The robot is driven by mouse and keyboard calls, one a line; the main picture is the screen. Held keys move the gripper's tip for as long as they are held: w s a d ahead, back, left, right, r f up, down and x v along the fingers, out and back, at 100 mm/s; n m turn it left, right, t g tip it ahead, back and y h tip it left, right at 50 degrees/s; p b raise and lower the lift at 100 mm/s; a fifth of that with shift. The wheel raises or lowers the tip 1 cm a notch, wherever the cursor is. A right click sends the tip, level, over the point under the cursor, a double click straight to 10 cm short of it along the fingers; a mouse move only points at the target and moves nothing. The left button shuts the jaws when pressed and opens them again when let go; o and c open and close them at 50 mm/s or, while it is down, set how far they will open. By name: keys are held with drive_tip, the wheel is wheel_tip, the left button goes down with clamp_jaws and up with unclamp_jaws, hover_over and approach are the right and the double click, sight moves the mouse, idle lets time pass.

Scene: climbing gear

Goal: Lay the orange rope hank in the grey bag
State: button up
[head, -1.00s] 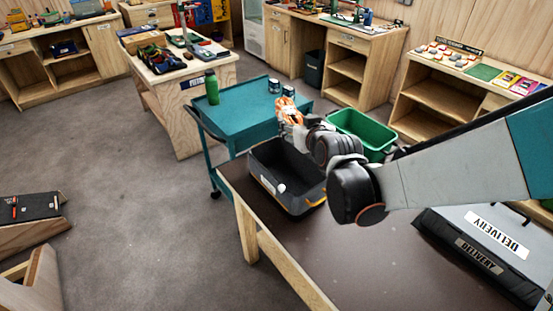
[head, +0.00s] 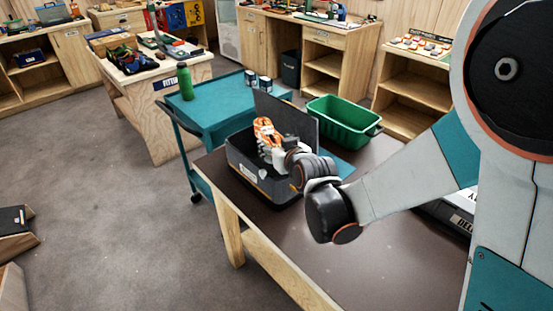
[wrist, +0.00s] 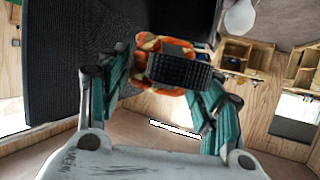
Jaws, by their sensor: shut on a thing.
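The orange rope hank (head: 264,130) is held in my gripper (head: 276,150), above the opening of the grey bag. The hank also shows in the wrist view (wrist: 148,42), between the teal fingers of my gripper (wrist: 165,78), with a black ribbed piece in front of it. The grey bag (head: 258,180) stands open on the dark table, with a dark panel (head: 290,116) upright at its back. My gripper and wrist hide part of the bag's inside. A large dark surface (wrist: 70,60) fills the left of the wrist view.
A green bin (head: 340,116) stands behind and right of the bag. A teal cart (head: 215,105) beyond carries a green bottle (head: 185,82) and two small cans. The dark table (head: 290,235) is clear in front. A black case (head: 445,215) lies at the right, partly behind my arm.

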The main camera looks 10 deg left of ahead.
drive_tip(key=shift+f+b, duration=0.85)
drive_tip(key=shift+f, duration=0.75)
drive_tip(key=shift+f+b, duration=0.6)
drive_tip(key=o, duration=1.3)
drive_tip(key=shift+f, duration=0.1)
